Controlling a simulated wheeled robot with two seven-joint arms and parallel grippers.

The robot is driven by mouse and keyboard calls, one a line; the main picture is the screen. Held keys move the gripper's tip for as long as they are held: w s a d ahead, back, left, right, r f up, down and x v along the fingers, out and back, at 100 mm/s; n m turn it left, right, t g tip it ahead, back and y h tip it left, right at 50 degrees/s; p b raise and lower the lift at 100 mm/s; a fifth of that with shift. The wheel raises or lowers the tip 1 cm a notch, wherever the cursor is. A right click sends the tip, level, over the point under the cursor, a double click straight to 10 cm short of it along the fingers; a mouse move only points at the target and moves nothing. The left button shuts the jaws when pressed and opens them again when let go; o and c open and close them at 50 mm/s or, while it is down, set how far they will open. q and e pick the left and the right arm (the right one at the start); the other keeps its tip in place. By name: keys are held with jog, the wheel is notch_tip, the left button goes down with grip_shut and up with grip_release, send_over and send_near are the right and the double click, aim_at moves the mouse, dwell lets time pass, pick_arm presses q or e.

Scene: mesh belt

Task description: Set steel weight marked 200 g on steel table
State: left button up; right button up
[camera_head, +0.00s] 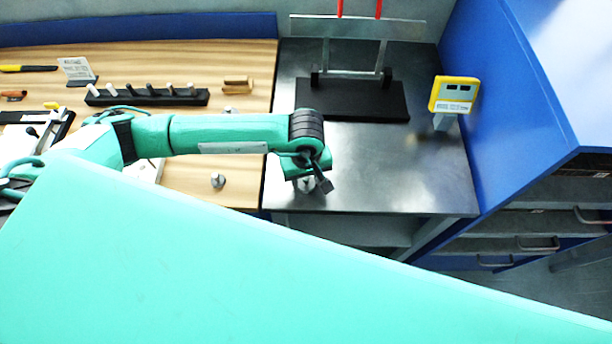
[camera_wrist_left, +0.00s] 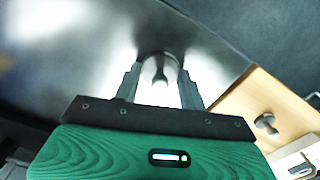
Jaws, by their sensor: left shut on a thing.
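My left gripper (camera_head: 310,184) is over the front left part of the steel table (camera_head: 425,180), close to its border with the wooden bench. It is shut on a small steel weight (camera_wrist_left: 160,72), whose knob shows between the two fingers in the left wrist view. In the head view the weight (camera_head: 308,186) is mostly hidden by the gripper. Its marking cannot be read. I cannot tell whether its base touches the steel surface below. The left gripper also shows in the left wrist view (camera_wrist_left: 161,84). My right gripper is not in view.
Another metal weight (camera_head: 218,181) stands on the wooden bench (camera_head: 240,75). A black block (camera_head: 150,96) holds several small pieces. A black-based stand (camera_head: 352,100) and a yellow display (camera_head: 454,95) are at the back of the steel table. Its middle and right are clear.

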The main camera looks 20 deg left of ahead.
aim_at(306, 179)
pick_arm(q)
jog(key=o, duration=1.1)
jog(key=shift+r, duration=0.1)
notch_tip(306, 179, up, 12)
jog(key=b, duration=0.4)
jog(key=shift+s, duration=0.1)
